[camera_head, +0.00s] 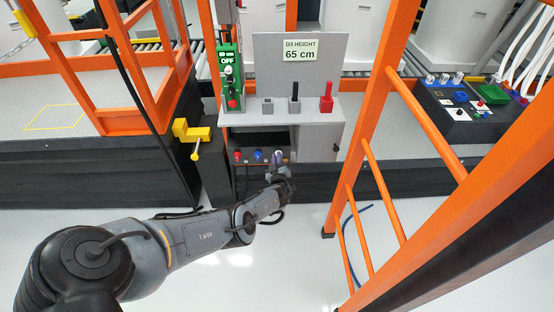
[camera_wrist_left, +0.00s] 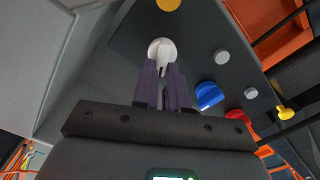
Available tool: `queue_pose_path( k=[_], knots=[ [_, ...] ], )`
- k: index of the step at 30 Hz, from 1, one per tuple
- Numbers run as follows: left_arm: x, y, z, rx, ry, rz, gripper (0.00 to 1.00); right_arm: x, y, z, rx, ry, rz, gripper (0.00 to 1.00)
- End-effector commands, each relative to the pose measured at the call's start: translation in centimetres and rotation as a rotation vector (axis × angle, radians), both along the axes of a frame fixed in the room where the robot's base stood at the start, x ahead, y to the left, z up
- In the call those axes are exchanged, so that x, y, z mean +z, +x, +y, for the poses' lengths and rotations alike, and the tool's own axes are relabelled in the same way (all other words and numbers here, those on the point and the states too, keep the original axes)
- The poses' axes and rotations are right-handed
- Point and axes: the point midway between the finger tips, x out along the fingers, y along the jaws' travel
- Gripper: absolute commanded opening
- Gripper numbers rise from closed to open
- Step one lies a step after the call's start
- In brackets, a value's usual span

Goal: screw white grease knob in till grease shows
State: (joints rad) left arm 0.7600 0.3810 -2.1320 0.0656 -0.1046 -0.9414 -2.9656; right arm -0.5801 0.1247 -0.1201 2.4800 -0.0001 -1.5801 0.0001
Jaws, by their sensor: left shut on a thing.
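The white grease knob (camera_wrist_left: 162,50) sits on a dark panel in the left wrist view, with its pointed end toward my fingers. My left gripper (camera_wrist_left: 165,84) is shut on it, the purple fingers reaching the knob from below. In the head view my left gripper (camera_head: 279,168) is at the right end of the knob row under the grey cabinet and covers most of the white knob. A round yellow-orange disc (camera_wrist_left: 168,4) shows on the panel just beyond the white knob. My right gripper is not in view.
A blue knob (camera_wrist_left: 208,95) and a red knob (camera_wrist_left: 238,116) are beside the white one, with grey discs (camera_wrist_left: 221,57) near them. A yellow handle (camera_head: 194,140) juts out left of the cabinet. An orange ladder (camera_head: 372,165) stands to the right.

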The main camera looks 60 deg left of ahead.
Motion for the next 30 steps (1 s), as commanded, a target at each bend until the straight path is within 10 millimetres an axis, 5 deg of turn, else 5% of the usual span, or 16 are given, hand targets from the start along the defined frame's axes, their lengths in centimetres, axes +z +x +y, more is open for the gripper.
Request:
queue_pose_path(
  k=[13, 14, 18, 30],
  knots=[
    [0.01, 0.01, 0.00, -0.001, 0.002, 0.006, 0.00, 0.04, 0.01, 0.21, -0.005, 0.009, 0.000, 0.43],
    [0.01, 0.01, 0.00, -0.001, 0.002, 0.006, 0.16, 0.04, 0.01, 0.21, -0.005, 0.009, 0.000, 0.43],
    [0.00, 0.02, 0.00, -0.001, 0.002, 0.006, 0.37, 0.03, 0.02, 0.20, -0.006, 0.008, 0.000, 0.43],
    [0.12, -0.18, -0.38, -0.001, 0.002, 0.007, 0.38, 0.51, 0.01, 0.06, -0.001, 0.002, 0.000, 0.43]
  ],
)
